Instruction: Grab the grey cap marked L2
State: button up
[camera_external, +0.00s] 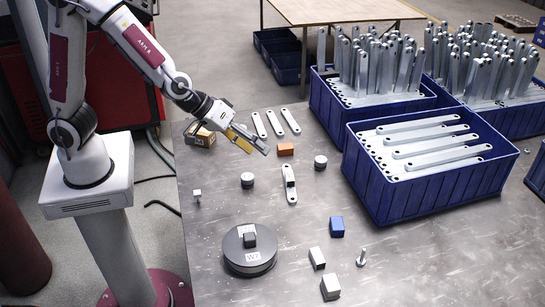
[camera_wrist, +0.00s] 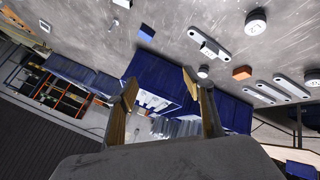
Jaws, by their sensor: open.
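Two small dark-grey round caps with pale tops stand on the metal table, one left of centre (camera_external: 247,181) and one further right (camera_external: 320,163). I cannot read L2 on either. The wrist view shows several round caps or discs, at the top right (camera_wrist: 256,21), near the middle (camera_wrist: 203,72) and at the right edge (camera_wrist: 314,78); their marks are too small to read. My gripper (camera_external: 258,143) is open and empty, raised above the back left of the table. Its two fingers (camera_wrist: 160,77) stand apart in the wrist view, with no cap between them.
A large dark disc (camera_external: 249,264) with a white label and knob stands at front left. Flat brackets (camera_external: 275,124), an orange block (camera_external: 286,149) and a blue block (camera_external: 337,227) lie around. Blue crates (camera_external: 430,198) of brackets fill the right. Bare table lies between the small objects.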

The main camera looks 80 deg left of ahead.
notch_tip(320, 180, down, 8)
jog(key=w+r+n+y, duration=0.1)
jog(key=w+n+y, duration=0.1)
jog(key=n+y, duration=0.3)
jog(key=y, duration=0.6)
send_near(244, 180)
jog(key=shift+w+a+f+t, duration=0.15)
jog(key=shift+w+f, duration=0.2)
jog(key=shift+w, duration=0.25)
jog(key=shift+w+a+f+t, duration=0.15)
jog(key=shift+w+f, duration=0.15)
jog(key=shift+w, duration=0.3)
jog(key=shift+s+a+f+y, duration=0.1)
jog(key=shift+s+a+y, duration=0.2)
jog(key=shift+s+a, duration=0.15)
jog(key=shift+x, duration=1.3)
jog(key=shift+x, duration=2.6)
